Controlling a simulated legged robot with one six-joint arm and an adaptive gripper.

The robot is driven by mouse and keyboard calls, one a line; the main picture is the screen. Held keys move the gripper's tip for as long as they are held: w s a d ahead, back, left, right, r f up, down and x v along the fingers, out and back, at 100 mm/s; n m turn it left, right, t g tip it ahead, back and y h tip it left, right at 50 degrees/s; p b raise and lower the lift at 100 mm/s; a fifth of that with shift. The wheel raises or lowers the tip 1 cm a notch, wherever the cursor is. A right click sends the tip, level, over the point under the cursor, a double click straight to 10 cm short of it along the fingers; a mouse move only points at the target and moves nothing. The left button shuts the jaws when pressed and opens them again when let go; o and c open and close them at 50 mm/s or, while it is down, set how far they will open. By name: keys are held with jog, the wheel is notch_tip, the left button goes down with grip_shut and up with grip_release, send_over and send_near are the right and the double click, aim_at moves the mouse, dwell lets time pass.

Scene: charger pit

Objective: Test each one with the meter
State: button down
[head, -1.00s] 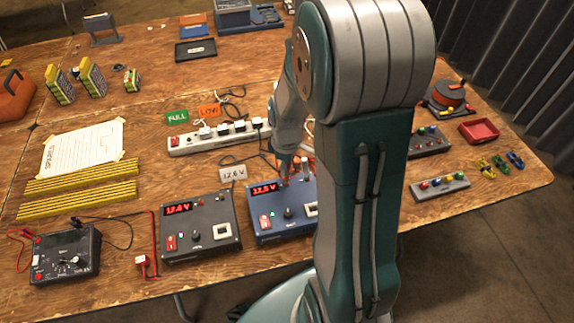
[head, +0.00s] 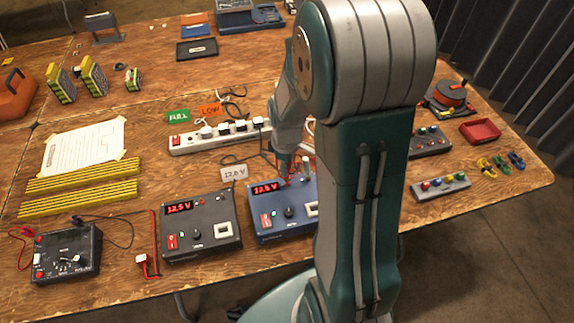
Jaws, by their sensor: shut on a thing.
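The meter (head: 68,270), a black box with a dial and red and black leads, lies at the front left. A grey charger (head: 200,246) and a blue charger (head: 268,232) stand to its right with lit red displays. Yellow-and-black packs (head: 93,80) stand at the back left, with a smaller one (head: 134,79) beside them. Green FULL (head: 178,115) and orange LOW (head: 211,109) cards lie behind the power strip. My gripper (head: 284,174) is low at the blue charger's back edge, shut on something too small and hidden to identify. My arm hides part of the charger.
The white power strip (head: 190,142) with plugs and cables lies behind the chargers. A SPARES sheet (head: 85,150) and yellow striped strips (head: 80,200) lie at left. A red tray (head: 480,131) and coloured clips (head: 500,163) lie at right.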

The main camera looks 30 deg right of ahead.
jog(key=shift+d+f, duration=0.15)
jog(key=shift+f, duration=0.75)
dwell(1.5)
jog(key=c, duration=0.5)
grip_release()
jog(key=shift+c, duration=0.2)
jog(key=o, duration=0.3)
jog(key=shift+o, duration=0.2)
jog(key=shift+r, duration=3.8)
